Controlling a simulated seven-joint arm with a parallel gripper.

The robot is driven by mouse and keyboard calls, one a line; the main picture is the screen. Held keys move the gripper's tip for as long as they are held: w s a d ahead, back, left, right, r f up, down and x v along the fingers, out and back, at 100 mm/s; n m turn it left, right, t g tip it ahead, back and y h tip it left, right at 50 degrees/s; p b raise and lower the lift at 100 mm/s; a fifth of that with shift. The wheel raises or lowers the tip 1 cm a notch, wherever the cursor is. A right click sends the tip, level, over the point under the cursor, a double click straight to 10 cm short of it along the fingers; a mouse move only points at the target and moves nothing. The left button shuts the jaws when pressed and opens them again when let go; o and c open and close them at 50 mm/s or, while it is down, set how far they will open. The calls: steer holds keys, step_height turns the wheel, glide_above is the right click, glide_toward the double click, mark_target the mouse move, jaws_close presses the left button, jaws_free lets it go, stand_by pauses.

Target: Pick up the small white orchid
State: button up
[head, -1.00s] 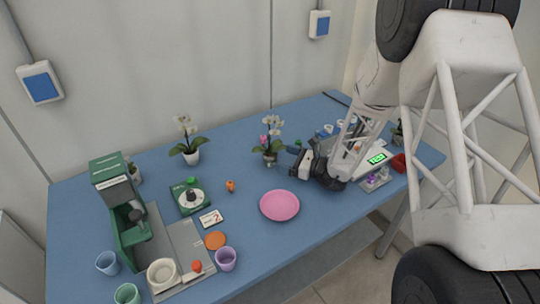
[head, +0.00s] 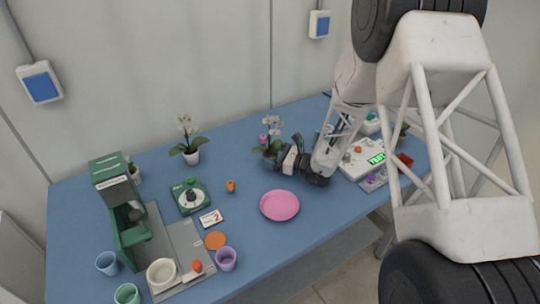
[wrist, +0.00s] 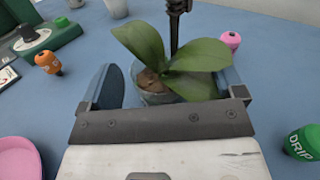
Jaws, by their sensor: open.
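Two white-flowered orchids stand on the blue table in the head view: one in a white pot (head: 193,157) to the left, one near the middle (head: 273,124). I cannot tell by size which is the small one. My gripper (head: 271,159) is at the middle orchid, from its right. In the wrist view its open fingers (wrist: 168,88) stand on either side of this orchid's pot (wrist: 152,97), with a visible gap on the left. Broad green leaves (wrist: 205,56) spread above the pot and partly hide the right finger. A dark upright stem or stake rises behind; its flowers are out of the wrist view.
A pink plate (head: 280,205) lies in front of the middle orchid. An orange bottle (wrist: 47,62) stands to the left, a pink bottle (wrist: 230,41) behind right, and a green bottle marked DRIP (wrist: 303,143) at right. A scale (head: 365,160) is under my arm's right side.

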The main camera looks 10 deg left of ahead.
mark_target(272, 146)
steer(key=shift+w+a, duration=0.1)
steer(key=shift+a, duration=0.3)
steer(key=c, duration=1.1)
steer(key=shift+c, duration=0.2)
steer(key=shift+r, duration=0.15)
steer(key=shift+r, duration=1.65)
steer(key=s+d, duration=0.2)
steer(key=s, duration=0.2)
steer(key=s+d+r, duration=0.1)
steer(key=s+d, duration=0.1)
steer(key=s, duration=0.3)
steer(key=s+d, duration=0.3)
steer(key=s, duration=0.2)
steer(key=shift+s+d+r, duration=0.1)
steer(key=shift+s+r, duration=0.1)
steer(key=shift+r, duration=0.05)
